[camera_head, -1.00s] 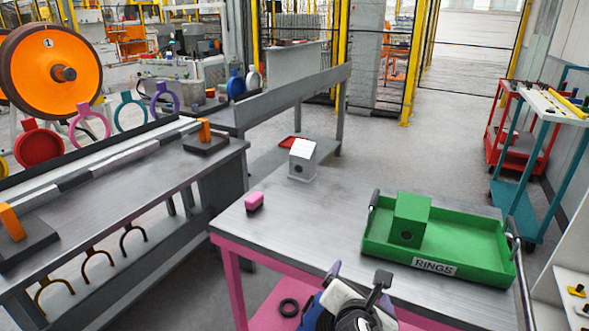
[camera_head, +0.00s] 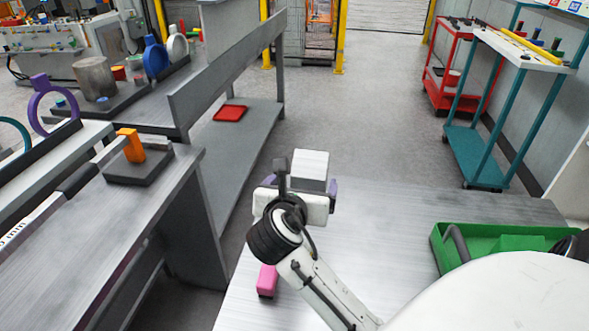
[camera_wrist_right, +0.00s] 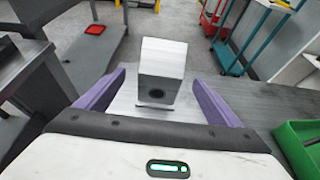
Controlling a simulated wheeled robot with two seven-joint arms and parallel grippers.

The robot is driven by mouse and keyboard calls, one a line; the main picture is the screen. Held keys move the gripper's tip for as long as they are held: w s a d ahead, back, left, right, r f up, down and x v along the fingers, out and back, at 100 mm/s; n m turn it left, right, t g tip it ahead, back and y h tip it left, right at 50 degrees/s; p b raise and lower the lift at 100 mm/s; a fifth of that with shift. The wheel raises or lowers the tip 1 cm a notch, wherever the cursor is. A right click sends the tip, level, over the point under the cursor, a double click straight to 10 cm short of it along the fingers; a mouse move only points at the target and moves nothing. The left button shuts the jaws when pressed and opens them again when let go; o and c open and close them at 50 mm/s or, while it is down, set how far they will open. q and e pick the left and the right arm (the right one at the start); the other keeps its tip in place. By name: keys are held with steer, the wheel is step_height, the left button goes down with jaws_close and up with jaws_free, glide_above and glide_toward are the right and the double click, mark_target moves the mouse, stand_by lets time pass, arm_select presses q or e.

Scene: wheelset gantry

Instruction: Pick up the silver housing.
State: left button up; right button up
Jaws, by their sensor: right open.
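The silver housing (camera_wrist_right: 162,70) is a pale block with a sloped top and a dark round hole in its front face. In the right wrist view it stands on the table between and beyond the two purple fingers of my right gripper (camera_wrist_right: 152,92). The fingers are apart and I see no contact with the housing. In the head view my right gripper (camera_head: 295,186) is over the table's far left part, and the housing (camera_head: 310,164) shows just behind it, its lower part hidden by the gripper. My left gripper is not in view.
A pink block (camera_head: 267,281) lies on the table near my right forearm. A green tray (camera_head: 440,246) with a green block stands at the right. A workbench with an orange block (camera_head: 131,146) is at the left. A red tray (camera_head: 230,113) lies on a low shelf behind.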

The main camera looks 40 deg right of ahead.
mark_target(310, 175)
steer(key=shift+w+d+f, duration=0.2)
steer(key=shift+d+f, duration=0.05)
steer(key=shift+d, duration=0.25)
steer(key=shift+w+d+f, duration=0.15)
steer(key=shift+d+f, duration=0.05)
steer(key=shift+d, duration=0.3)
steer(key=shift+x, duration=3)
steer(key=shift+w+a+f, duration=0.1)
steer(key=shift+w+a, duration=0.05)
steer(key=c, duration=1.3)
